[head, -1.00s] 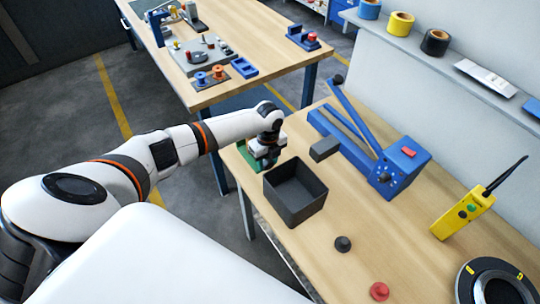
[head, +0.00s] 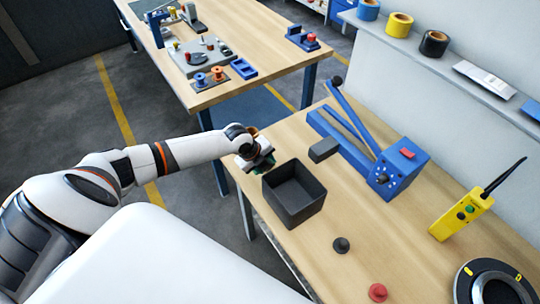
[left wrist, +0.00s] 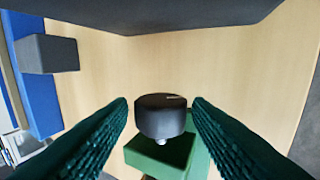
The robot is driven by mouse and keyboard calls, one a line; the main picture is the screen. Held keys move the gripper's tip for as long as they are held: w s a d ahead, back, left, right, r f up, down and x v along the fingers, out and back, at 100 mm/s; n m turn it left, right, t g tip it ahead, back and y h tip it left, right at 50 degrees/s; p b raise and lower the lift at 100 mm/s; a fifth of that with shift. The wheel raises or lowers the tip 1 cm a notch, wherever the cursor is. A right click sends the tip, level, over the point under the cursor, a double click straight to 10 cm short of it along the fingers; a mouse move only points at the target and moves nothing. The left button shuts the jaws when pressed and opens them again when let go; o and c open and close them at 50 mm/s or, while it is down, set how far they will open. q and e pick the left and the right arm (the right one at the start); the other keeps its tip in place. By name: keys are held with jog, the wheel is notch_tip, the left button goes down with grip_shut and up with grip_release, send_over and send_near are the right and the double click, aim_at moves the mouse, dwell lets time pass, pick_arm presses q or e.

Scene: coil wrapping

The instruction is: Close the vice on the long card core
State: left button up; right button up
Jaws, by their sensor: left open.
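My left gripper (head: 264,168) is at the left edge of the near table, beside the dark open bin. In the left wrist view its two dark green ribbed fingers (left wrist: 160,120) are spread apart. Between and beyond them is a black round knob (left wrist: 160,115) with a small pale tip, in front of a green block (left wrist: 163,155) that looks like part of the vice. I cannot see the fingers touching the knob. In the head view my gripper hides most of the vice. I cannot make out the long card core. My right gripper is not in view.
The dark bin (head: 292,208) stands right by my left gripper. A grey block (head: 323,150) and a blue lever tool (head: 385,175) lie behind it. A black knob (head: 341,245), red button (head: 378,292) and yellow handset (head: 462,213) are further right. Bare wood lies between.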

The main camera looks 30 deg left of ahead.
pick_arm(q)
jog(key=shift+s+a+f+t+h+b, duration=0.15)
jog(key=shift+s+f+t+h+b, duration=0.2)
jog(key=shift+t, duration=0.25)
jog(key=shift+r+t, duration=0.1)
jog(key=shift+t, duration=0.2)
jog(key=shift+r, duration=0.15)
jog(key=shift+w, duration=0.15)
